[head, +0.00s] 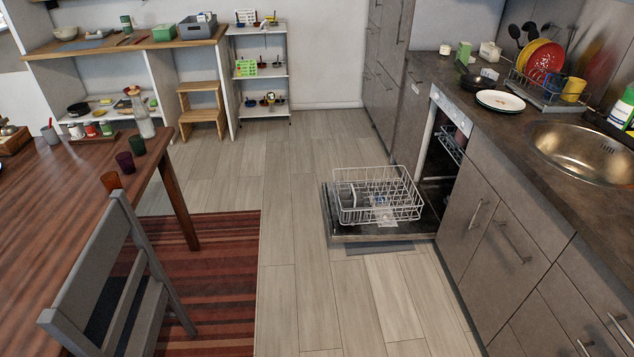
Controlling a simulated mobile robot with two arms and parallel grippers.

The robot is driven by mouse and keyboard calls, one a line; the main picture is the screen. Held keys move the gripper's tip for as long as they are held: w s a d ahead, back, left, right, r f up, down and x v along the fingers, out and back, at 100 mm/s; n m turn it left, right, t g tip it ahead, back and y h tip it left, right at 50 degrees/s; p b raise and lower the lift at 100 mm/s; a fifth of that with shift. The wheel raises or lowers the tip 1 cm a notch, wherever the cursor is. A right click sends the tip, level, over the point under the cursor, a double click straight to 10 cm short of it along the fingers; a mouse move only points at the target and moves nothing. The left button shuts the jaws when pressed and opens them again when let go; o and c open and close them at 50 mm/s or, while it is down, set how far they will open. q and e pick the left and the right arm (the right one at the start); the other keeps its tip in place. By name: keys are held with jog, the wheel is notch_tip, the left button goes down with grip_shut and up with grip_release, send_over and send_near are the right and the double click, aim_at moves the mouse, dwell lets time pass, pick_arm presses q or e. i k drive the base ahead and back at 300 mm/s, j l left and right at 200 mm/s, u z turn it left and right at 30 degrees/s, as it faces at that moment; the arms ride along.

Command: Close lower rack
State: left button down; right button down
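The lower rack (352,214) is a white wire basket, pulled out over the lowered dishwasher door (375,232). A small pale item lies inside the rack, too small to make out. The dishwasher (436,165) stands open under the counter, to the right of the rack. Part of another rack (450,143) shows higher up inside its opening. Neither of my grippers is in view.
Clear wooden floor (310,270) lies in front and left of the door. A dining table (60,190), a grey chair (110,290) and a striped rug (225,280) are on the left. The counter (480,110) with a sink (580,152) runs along the right.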

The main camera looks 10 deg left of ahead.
aim_at(341, 180)
jog(key=i+j, duration=0.2)
jog(key=j, duration=0.15)
jog(key=i+j, duration=0.25)
jog(key=i+j+z, duration=0.1)
jog(key=z, duration=0.25)
jog(key=i+j+z, duration=0.1)
jog(key=z, duration=0.25)
